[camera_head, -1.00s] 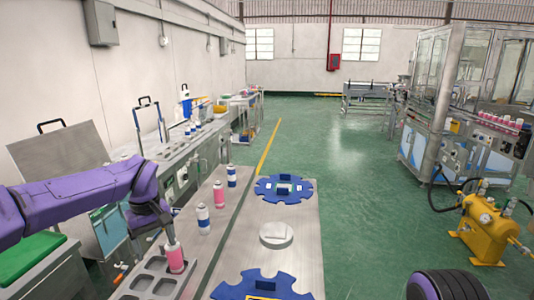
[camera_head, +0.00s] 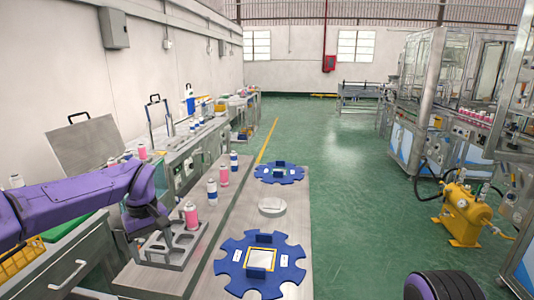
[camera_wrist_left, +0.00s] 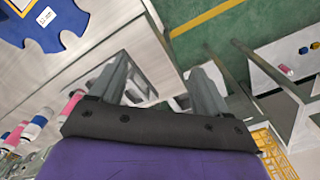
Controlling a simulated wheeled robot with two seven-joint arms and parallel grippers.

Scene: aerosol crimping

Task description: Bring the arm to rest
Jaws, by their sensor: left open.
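My left arm (camera_head: 80,208) comes in from the left, bent, with its wrist pointing down. The left gripper (camera_wrist_left: 160,72) is open in the left wrist view, with two grey fingers apart and nothing between them. That can stands upright at the grey holed fixture (camera_head: 172,256) on the bench and is apart from the gripper. My right gripper is not in view.
Blue notched plates (camera_head: 232,270) and a pale disc (camera_head: 272,206) lie on the right table top. Green floor (camera_head: 345,200) is open to the right. A yellow machine (camera_head: 462,215) stands there.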

